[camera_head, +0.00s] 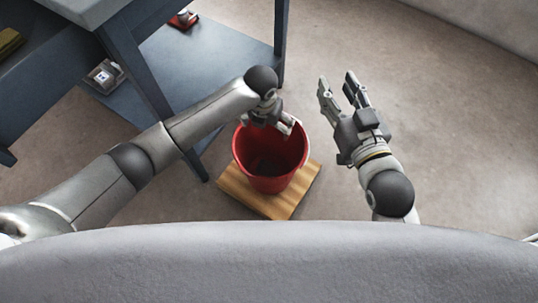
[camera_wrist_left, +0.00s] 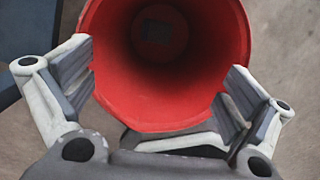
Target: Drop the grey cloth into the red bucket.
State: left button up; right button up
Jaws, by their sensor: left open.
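The red bucket (camera_head: 242,150) stands upright on a wooden board. In the left wrist view the bucket (camera_wrist_left: 120,110) fills the middle, and I look down into its mouth. A small dark patch (camera_wrist_left: 158,30) shows deep inside; I cannot tell whether it is the grey cloth or the bucket's bottom. No grey cloth is clearly seen elsewhere. My left gripper (camera_head: 284,126) is over the bucket's far rim; its fingers (camera_wrist_left: 160,85) are spread with nothing between them. My right gripper (camera_head: 338,86) is open and empty, right of the bucket.
The wooden board (camera_head: 283,206) lies on the bare floor. A dark blue table or shelf unit (camera_head: 125,55) stands at the upper left, its leg close to my left arm. A small grey device (camera_head: 104,76) and a red item (camera_head: 183,19) are on its lower shelf. The floor to the right is clear.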

pick_arm(q)
notch_tip(320, 180, up, 12)
jog(key=s, duration=0.1)
jog(key=shift+s+a, duration=0.35)
jog(key=shift+f, duration=0.1)
dwell(0.5)
